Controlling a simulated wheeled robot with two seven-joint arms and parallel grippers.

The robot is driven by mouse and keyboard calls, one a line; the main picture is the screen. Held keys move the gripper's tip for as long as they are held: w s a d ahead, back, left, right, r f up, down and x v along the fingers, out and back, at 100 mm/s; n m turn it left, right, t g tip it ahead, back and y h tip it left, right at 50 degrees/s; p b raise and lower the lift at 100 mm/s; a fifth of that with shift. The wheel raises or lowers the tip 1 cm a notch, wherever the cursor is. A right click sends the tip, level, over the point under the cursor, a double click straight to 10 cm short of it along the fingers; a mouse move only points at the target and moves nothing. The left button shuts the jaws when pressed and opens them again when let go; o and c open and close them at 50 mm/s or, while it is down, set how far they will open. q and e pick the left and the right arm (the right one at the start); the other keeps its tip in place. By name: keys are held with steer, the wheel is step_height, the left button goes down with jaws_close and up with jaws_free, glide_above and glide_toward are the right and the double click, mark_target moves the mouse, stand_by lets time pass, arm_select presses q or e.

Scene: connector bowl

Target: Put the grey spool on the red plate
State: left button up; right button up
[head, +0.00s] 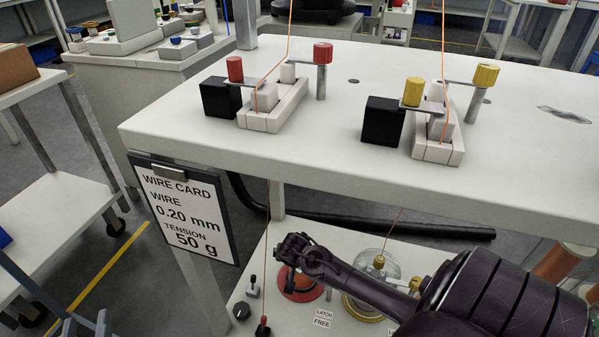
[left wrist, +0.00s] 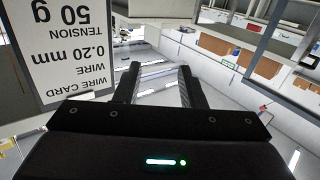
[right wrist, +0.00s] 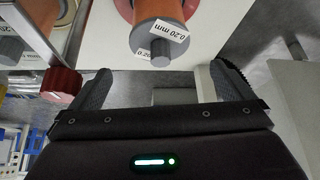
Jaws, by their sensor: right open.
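My left gripper's fingers are apart and empty in the left wrist view (left wrist: 160,88). My right gripper (right wrist: 165,85) is wide open and empty. Ahead of it is an orange-wound spool (right wrist: 158,12) with a grey end and 0.20 mm labels.
The upper table (head: 330,160) overhangs the shelf and carries red and yellow knobs, black blocks and thin orange wires. A wire card (head: 188,212) hangs at its left corner. LATCH FREE labels (head: 323,317) mark the shelf. A red ridged knob (right wrist: 62,84) is near my right gripper.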

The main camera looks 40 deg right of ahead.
steer(key=s+a+r+n+t+y, duration=0.1)
steer(key=a+r+n+t+y, duration=0.3)
steer(key=a, duration=0.9)
steer(key=s+a+r+n+t+y, duration=0.1)
steer(key=a+r+n+t+y, duration=0.3)
steer(key=a, duration=0.9)
arm_select(q)
steer(key=f+g, duration=0.1)
steer(key=s+f, duration=0.1)
steer(key=f, duration=0.1)
steer(key=shift+a+f+g+y, duration=0.1)
steer(key=shift+f+g+y, duration=0.1)
steer(key=shift+g+y, duration=0.15)
arm_select(e)
steer(key=s+a+r+n+t+y, duration=0.1)
steer(key=a+r+n, duration=0.2)
steer(key=r, duration=0.7)
steer(key=s+a+r+n+t+y, duration=0.1)
steer(key=s+a+r+n+y, duration=0.1)
steer(key=a+r, duration=0.4)
step_height(320, 180, up, 4)
steer(key=shift+s+f+n+t, duration=0.15)
steer(key=shift+n+t, duration=0.25)
steer(key=shift+n, duration=0.5)
